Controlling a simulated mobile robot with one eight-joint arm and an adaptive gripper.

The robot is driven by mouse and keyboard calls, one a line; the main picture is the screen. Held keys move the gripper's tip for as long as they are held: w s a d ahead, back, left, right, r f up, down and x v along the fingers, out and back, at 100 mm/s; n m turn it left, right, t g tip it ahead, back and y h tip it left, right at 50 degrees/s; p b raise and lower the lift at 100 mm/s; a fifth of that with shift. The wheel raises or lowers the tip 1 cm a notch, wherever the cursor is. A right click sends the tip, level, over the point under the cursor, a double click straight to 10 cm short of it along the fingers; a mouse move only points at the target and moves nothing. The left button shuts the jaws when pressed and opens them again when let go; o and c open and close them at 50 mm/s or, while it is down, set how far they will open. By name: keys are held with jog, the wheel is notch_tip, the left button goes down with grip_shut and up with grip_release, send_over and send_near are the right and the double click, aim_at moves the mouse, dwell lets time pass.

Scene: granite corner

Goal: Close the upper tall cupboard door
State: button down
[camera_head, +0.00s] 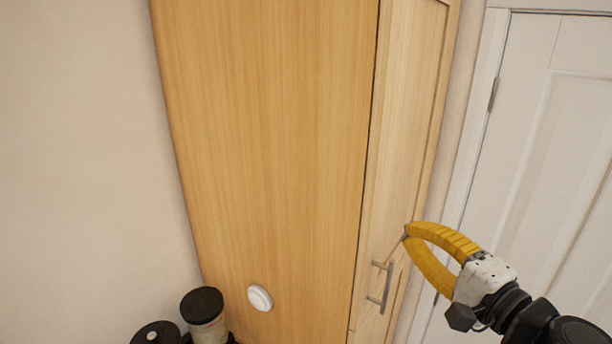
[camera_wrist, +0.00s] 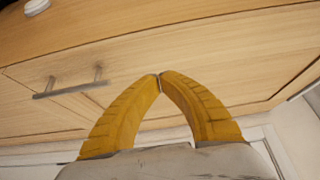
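The tall cupboard is light wood, with a wide side panel (camera_head: 270,130) and a narrow front face to its right. The upper door (camera_head: 405,110) on that front looks closed or nearly so, with a thin dark line along its left edge. A grey bar handle (camera_head: 380,287) sits low on the front; it also shows at left in the wrist view (camera_wrist: 70,87). My yellow gripper (camera_head: 407,233) is just right of and above the handle, close to the front. In the wrist view my gripper (camera_wrist: 160,77) has its fingertips together with nothing between them. Whether the tips touch the door is unclear.
A white round fitting (camera_head: 260,298) is on the side panel. Dark-lidded jars (camera_head: 204,312) stand at the bottom left. A white panelled door (camera_head: 550,150) and its frame are right of the cupboard, behind my arm. A bare wall is at left.

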jog(key=shift+s+a, duration=1.45)
jog(key=shift+s, duration=1.15)
jog(key=a+f+n+g+b, duration=0.2)
jog(key=f+b, duration=0.3)
jog(key=f, duration=0.4)
jog(key=a+f+n+g+b, duration=0.2)
jog(key=f+b, duration=0.3)
jog(key=f, duration=0.3)
jog(key=d+f+n+g+h+b, duration=0.1)
jog(key=f+n+g+h+b, duration=0.1)
jog(key=f+b, duration=0.7)
jog(key=s+d+f+n+g+h+b, duration=0.1)
jog(key=f+n+b, duration=0.3)
jog(key=f+b, duration=0.5)
jog(key=s+d+f+n+g+h+b, duration=0.1)
jog(key=d+f+n+g+h+b, duration=0.1)
jog(key=f+b, duration=0.7)
notch_tip(320, 180, down, 8)
jog(key=shift+s+f+n+g+h+b, duration=0.2)
jog(key=shift+n+g+h+b, duration=0.15)
jog(key=shift+n+h, duration=0.45)
